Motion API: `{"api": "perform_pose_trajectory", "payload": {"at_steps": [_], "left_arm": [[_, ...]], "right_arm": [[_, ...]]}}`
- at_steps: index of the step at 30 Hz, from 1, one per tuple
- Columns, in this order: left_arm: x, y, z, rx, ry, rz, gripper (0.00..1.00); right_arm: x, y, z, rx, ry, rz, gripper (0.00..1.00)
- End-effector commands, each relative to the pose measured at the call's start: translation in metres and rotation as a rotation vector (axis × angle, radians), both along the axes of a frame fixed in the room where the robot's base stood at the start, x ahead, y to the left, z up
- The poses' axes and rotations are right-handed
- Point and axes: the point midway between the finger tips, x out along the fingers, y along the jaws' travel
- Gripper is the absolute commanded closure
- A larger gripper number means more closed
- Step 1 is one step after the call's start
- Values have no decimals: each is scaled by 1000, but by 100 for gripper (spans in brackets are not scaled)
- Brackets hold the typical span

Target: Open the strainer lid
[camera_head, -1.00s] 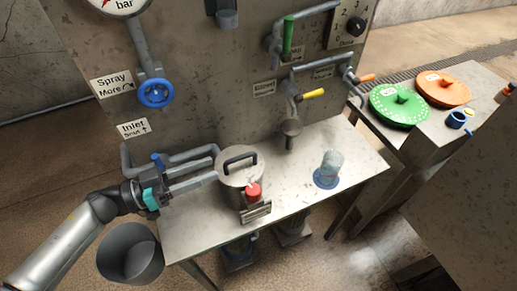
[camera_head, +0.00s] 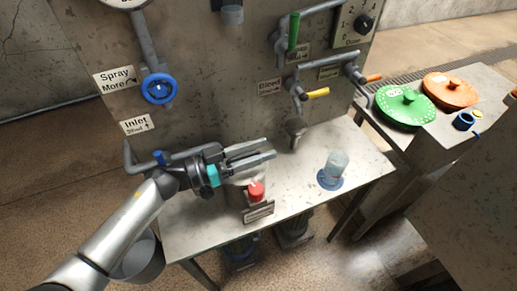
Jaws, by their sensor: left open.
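The strainer (camera_head: 233,193) is a metal pot on the metal table, with a red knob (camera_head: 256,190) and a small label plate (camera_head: 258,212) at its front. My left gripper (camera_head: 270,150) is open over the strainer's top, its two fingers pointing right. The gripper hides the strainer lid and its black bar handle, so I cannot tell whether the fingers touch the handle. My right gripper is not in view.
Pipes and a blue valve wheel (camera_head: 159,89) are on the panel behind. A clear cup on a blue base (camera_head: 329,180) stands on the table (camera_head: 352,200) to the right. A grey bucket (camera_head: 137,258) is below the left arm.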

Motion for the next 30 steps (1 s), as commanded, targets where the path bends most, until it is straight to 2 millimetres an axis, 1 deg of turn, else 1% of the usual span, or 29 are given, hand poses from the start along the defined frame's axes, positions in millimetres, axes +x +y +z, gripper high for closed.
{"api": "perform_pose_trajectory", "payload": {"at_steps": [1, 2, 12, 30], "left_arm": [[0, 0, 0, 0, 0, 0, 59], [0, 0, 0, 0, 0, 0, 62], [0, 0, 0, 0, 0, 0, 100], [-1, 0, -1, 0, 2, -1, 100]], "right_arm": [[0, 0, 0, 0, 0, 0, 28], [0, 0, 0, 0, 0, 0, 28], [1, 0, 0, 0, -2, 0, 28], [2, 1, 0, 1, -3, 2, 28]]}}
